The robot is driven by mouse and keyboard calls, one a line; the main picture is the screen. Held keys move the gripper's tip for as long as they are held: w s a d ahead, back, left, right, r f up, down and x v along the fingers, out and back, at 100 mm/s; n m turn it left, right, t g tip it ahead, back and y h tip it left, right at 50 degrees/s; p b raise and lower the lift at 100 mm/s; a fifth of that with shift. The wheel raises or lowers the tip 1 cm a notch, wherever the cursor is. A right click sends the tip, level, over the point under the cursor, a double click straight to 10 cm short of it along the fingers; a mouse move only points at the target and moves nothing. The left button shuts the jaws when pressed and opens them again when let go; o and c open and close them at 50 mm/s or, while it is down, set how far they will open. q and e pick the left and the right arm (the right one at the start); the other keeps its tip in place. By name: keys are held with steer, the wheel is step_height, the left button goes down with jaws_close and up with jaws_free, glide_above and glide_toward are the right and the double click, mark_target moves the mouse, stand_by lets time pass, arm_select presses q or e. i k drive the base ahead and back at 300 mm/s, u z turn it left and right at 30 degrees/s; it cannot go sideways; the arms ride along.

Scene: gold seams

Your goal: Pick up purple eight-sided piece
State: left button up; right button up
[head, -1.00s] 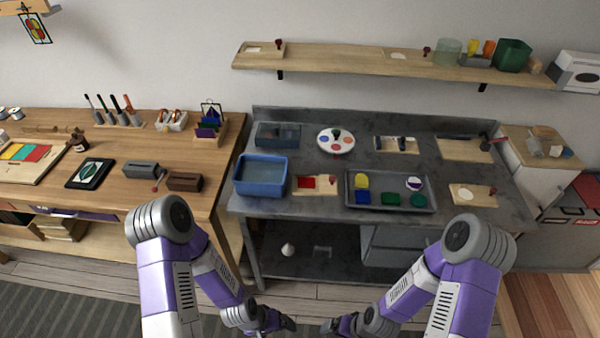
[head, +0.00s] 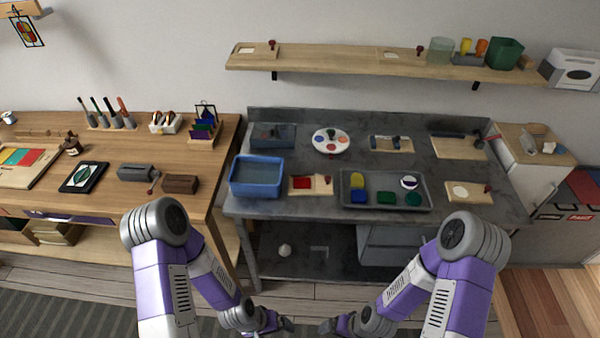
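A grey tray (head: 348,203) on the dark workbench holds several coloured pieces. At its back right lies a small piece (head: 409,182) that looks white with a purple edge; it may be the purple eight-sided piece, but its sides are too small to count. My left gripper (head: 286,325) and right gripper (head: 328,326) hang low in front of the bench, apart from the tray. Both are small and dark, so I cannot tell whether their fingers are open. Nothing visible is held in them.
A wooden board with a pale disc (head: 461,192) lies right of the tray. A wooden table (head: 110,215) stands left; a shelf (head: 350,66) hangs above.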

mark_target(410, 182)
steer(key=z, duration=2.25)
steer(key=i, duration=1.5)
steer(key=u, duration=1.95)
